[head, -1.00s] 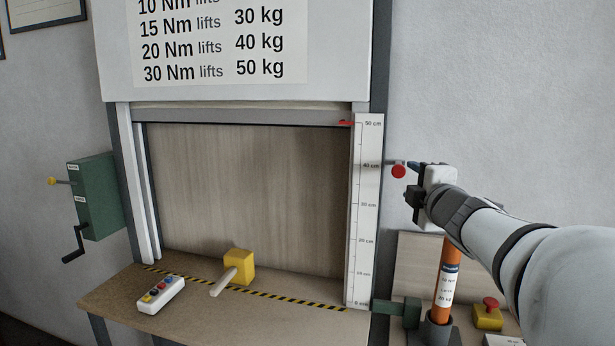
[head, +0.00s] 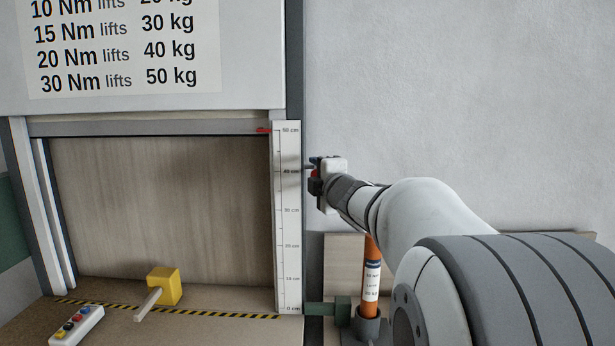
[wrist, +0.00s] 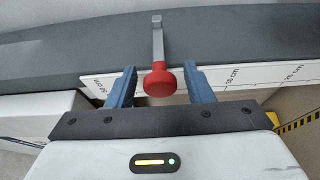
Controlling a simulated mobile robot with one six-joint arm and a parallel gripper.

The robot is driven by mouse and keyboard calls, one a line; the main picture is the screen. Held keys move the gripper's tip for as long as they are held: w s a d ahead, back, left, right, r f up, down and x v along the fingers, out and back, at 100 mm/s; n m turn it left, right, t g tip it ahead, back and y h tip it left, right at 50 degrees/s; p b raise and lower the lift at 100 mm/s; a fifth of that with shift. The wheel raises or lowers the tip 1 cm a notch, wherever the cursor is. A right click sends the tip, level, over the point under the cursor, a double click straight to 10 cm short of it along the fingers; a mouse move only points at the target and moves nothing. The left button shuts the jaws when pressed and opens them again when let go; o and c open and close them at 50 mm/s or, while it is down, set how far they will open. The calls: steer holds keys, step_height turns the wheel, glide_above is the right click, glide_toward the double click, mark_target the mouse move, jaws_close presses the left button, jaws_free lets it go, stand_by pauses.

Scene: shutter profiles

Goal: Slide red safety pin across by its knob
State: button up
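The safety pin's red knob (wrist: 159,83) is between my gripper's two blue fingers in the wrist view. A grey metal shank (wrist: 157,42) runs from it across the dark door post and ends in a small upturned tip. My gripper (wrist: 160,80) is open, with a visible gap on each side of the knob. In the head view my gripper (head: 315,178) is at the right side of the post, near the 40 cm mark.
The white centimetre scale (head: 287,220) stands just left of my gripper. Below are an orange cylinder (head: 372,265), a yellow block with a handle (head: 165,284) and a button box (head: 77,325) on the bench. The wall right of the post is clear.

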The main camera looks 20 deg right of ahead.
jaws_close()
steer(key=shift+f, duration=0.1)
stand_by(0.3)
